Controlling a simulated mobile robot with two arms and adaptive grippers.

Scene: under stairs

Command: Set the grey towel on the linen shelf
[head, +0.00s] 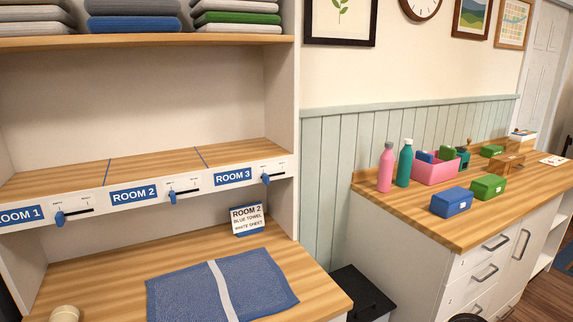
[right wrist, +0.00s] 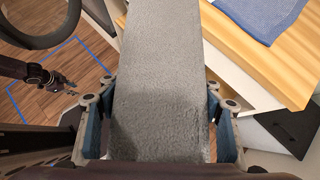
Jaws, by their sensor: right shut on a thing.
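The grey towel (right wrist: 158,60) is held in my right gripper (right wrist: 155,103), whose two padded fingers press on its left and right sides in the right wrist view. It is folded into a long, fuzzy strip that runs up out of the frame. The head view shows neither the towel nor my grippers. My left gripper (right wrist: 62,82) shows small and dark at the left of the right wrist view, over the floor; its opening is unclear. In the head view, an upper shelf (head: 150,41) carries folded linen stacks, and a lower shelf (head: 150,164) has empty bays labelled ROOM 1, 2 and 3.
A blue towel with a white band (head: 250,292) lies on the wooden counter (head: 115,270) below the shelves. A ROOM 2 card (head: 247,218) stands behind it. A dark bin (head: 362,290) stands between this unit and the right counter (head: 400,205), which holds bottles, boxes and a pink bin (head: 437,172).

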